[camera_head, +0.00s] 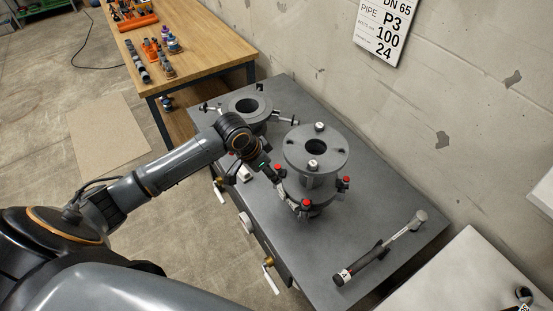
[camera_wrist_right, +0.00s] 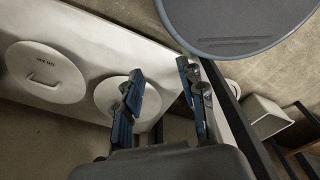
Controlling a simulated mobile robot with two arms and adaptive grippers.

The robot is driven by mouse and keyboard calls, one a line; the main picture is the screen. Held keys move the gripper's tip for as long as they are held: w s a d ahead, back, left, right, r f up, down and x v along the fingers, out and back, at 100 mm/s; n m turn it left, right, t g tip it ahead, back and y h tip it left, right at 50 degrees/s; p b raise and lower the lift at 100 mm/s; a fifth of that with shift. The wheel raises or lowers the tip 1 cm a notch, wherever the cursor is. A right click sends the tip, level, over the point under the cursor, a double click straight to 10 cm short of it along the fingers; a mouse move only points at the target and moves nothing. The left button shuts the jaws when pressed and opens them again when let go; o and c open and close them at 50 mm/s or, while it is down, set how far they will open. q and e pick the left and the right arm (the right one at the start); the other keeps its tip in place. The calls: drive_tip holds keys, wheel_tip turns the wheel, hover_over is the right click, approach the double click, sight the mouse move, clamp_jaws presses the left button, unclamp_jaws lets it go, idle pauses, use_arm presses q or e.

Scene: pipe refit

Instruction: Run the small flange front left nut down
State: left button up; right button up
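A grey flanged pipe piece (camera_head: 326,158) stands upright on the dark bench, with silver nuts (camera_head: 313,164) on its top flange. Red-capped studs (camera_head: 305,203) stand around the lower flange (camera_head: 312,208). A smaller grey flanged ring (camera_head: 247,104) with dark clamp handles stands behind and to the left. I cannot tell for sure which flange the task calls small. My left gripper (camera_head: 278,179) points down at the left side of the lower flange, close to a red cap (camera_head: 277,167). Its fingers are too small to read. My right gripper (camera_wrist_right: 162,95) is open and empty, seen in the wrist view.
A long-handled tool (camera_head: 375,255) with a numbered end lies at the bench's front right. Valve handles (camera_head: 268,278) stick out from the bench's front side. A wooden table (camera_head: 190,50) with small parts stands behind left. The right wrist view shows a white surface with a round lid (camera_wrist_right: 45,72).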

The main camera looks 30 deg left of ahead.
sight(277, 166)
use_arm(q)
drive_tip(key=w+a+r, duration=0.3)
drive_tip(key=a+r, duration=0.1)
drive_tip(key=r, duration=0.2)
drive_tip(key=p+x, duration=0.4)
drive_tip(key=x, duration=0.9)
drive_tip(key=shift+s+d+f, duration=0.1)
drive_tip(key=shift+s+d, duration=0.05)
drive_tip(key=shift+d, duration=0.05)
use_arm(e)
drive_tip(key=r, duration=0.4)
drive_tip(key=shift+s+a+r, duration=0.1)
drive_tip(key=shift+s+r, duration=0.05)
drive_tip(key=shift+s, duration=0.1)
use_arm(q)
drive_tip(key=shift+c, duration=0.2)
clamp_jaws()
